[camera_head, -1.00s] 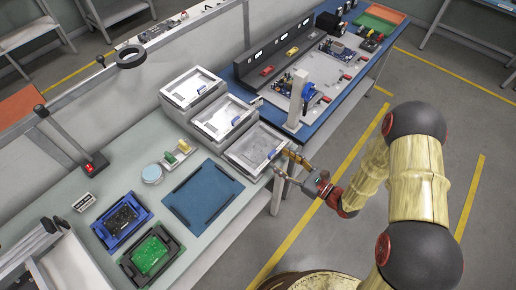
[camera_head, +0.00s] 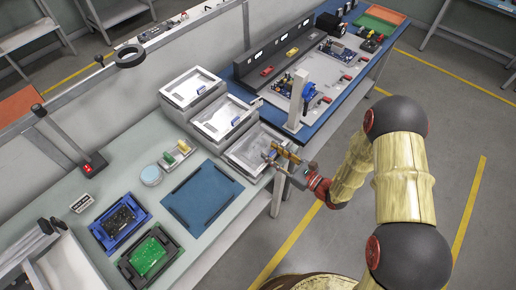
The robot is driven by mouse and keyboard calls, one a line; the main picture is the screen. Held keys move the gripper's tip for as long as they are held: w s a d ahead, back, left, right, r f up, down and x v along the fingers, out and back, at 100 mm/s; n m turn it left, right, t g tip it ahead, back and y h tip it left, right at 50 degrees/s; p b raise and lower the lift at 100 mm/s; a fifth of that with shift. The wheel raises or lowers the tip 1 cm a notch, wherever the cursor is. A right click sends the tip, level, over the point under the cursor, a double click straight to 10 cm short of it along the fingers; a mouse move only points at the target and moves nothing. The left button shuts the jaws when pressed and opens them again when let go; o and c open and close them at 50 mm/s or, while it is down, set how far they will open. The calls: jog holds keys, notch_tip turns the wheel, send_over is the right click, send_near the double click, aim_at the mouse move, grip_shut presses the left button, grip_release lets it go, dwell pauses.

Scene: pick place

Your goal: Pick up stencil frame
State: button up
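Three stencil frames, pale metal rectangles with a blue tab each, lie in a stepped row of white holders: the back one (camera_head: 188,88), the middle one (camera_head: 222,118) and the front one (camera_head: 246,150). My gripper (camera_head: 271,154) is at the right edge of the front frame, with its fingertips over or around the blue tab there. The fingers partly hide that edge and the tab. The frame lies flat in its holder. The picture is too small to tell whether the fingers have closed on it.
A blue mat with dark corner guides (camera_head: 202,197) lies left of the holders. A blue fixture (camera_head: 120,223) and a green board in a black fixture (camera_head: 153,256) stand at the front left.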

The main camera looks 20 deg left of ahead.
grip_shut()
jog(key=shift+r, duration=0.1)
dwell(0.4)
